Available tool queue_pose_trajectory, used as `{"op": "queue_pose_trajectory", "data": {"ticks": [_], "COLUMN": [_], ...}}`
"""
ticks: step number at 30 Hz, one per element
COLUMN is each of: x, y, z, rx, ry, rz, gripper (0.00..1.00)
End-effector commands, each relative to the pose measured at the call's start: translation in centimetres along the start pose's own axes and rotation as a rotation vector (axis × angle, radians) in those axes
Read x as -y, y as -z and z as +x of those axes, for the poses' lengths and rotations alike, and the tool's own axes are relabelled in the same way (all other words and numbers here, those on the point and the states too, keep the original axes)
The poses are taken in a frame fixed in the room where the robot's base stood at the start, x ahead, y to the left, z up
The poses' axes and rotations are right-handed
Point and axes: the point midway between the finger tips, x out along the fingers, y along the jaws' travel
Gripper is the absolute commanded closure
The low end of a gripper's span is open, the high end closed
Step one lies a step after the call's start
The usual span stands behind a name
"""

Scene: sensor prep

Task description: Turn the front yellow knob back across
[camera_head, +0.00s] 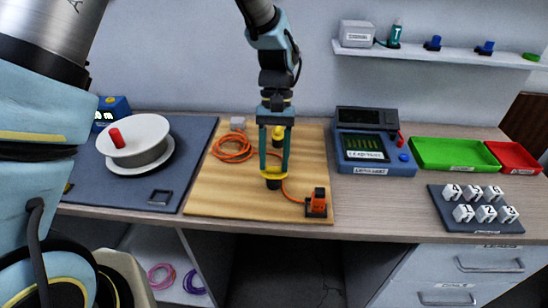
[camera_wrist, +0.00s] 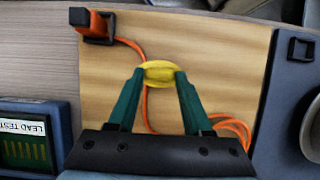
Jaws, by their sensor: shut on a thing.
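The front yellow knob (camera_head: 273,173) stands on a dark base near the front of the wooden board (camera_head: 225,200). My gripper (camera_head: 273,170) reaches straight down to it and is shut on it, one finger on each side. The wrist view shows the yellow knob (camera_wrist: 160,73) between the two green fingertips. A second yellow knob (camera_head: 278,135) stands farther back on the board, partly hidden by my gripper. An orange cable runs past the front knob to an orange and black block (camera_head: 317,203) at the board's front right.
A coiled orange cable (camera_head: 232,148) and a small grey block (camera_head: 237,123) lie at the board's back left. A blue tester (camera_head: 374,160) stands right of the board. A white reel (camera_head: 134,140) stands on the dark mat at left. Green and red trays (camera_head: 450,152) are at right.

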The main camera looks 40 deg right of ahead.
Motion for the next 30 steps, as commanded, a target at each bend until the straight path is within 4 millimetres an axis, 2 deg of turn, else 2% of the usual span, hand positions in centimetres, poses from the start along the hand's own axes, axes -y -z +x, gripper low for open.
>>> {"op": "queue_pose_trajectory", "data": {"ticks": [2, 3, 10, 20, 23, 30], "x": [0.0, 0.0, 0.0, 0.0, 0.0, -0.1], "y": [0.0, 0.0, 0.0, 0.1, 0.2, 0.2], "z": [0.0, 0.0, 0.0, -0.3, -1.3, -5.9], "rx": [-0.001, -0.001, -0.001, -0.002, -0.004, -0.006], "ry": [0.001, 0.001, 0.0, -0.001, -0.002, -0.002], "rz": [0.002, 0.002, 0.001, 0.0, 0.0, 0.001], "gripper": [1.0, 0.48, 0.22, 0.2, 0.2, 0.2]}}
